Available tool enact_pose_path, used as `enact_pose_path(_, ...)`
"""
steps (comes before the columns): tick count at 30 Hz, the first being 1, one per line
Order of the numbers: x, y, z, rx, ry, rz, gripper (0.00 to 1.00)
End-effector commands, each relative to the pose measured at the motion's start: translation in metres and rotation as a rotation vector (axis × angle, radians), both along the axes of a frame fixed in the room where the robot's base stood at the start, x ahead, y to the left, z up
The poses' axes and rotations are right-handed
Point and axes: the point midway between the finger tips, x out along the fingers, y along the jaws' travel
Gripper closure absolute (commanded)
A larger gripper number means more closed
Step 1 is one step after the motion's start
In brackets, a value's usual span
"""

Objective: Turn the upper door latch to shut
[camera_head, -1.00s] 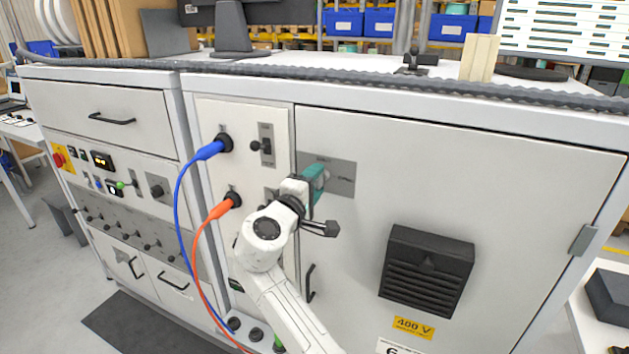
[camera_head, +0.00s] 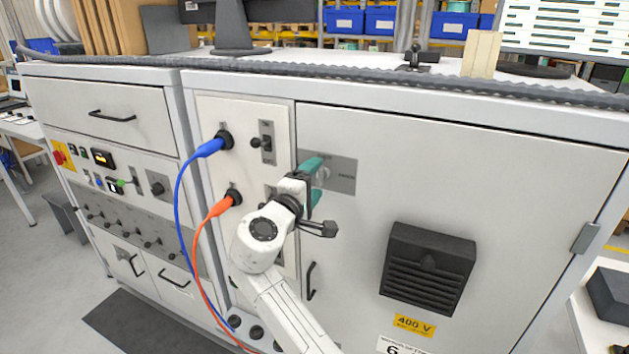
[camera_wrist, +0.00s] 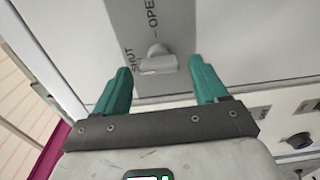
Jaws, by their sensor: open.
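The upper door latch is a small pale grey knob (camera_wrist: 158,58) on a grey plate (camera_wrist: 166,15) marked SHUT and OPEN in the wrist view. The plate (camera_head: 342,178) also shows on the big cabinet door in the head view, at the door's upper left. The knob is partly hidden there behind my fingers. My gripper (camera_wrist: 160,66) is open, with one teal finger on each side of the knob and a visible gap to each. In the head view my gripper (camera_head: 315,181) is in front of the plate, fingers one above the other. I cannot tell exactly which mark the knob points to.
A blue plug and cable (camera_head: 210,148) and an orange one (camera_head: 219,206) hang left of my arm. A black lever switch (camera_head: 266,143) is close by. A black door handle (camera_head: 311,281) is below, and a black vent box (camera_head: 428,268) juts out on the right.

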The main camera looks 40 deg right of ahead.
Motion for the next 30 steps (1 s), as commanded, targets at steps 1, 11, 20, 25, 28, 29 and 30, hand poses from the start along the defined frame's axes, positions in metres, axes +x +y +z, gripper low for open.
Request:
enact_pose_path(1,-0.002,0.009,-0.003,0.000,-0.001,0.003,0.28)
enact_pose_path(11,-0.024,0.067,-0.003,0.001,-0.002,0.003,0.28)
enact_pose_path(20,-0.033,0.090,-0.001,0.001,0.000,0.001,0.28)
enact_pose_path(25,-0.033,0.091,-0.001,0.000,0.000,0.000,0.28)
enact_pose_path(28,-0.033,0.091,-0.001,0.000,0.000,0.000,0.28)
enact_pose_path(29,-0.033,0.091,-0.001,0.000,0.000,0.000,0.28)
enact_pose_path(30,-0.033,0.091,-0.001,0.000,0.000,0.000,0.28)
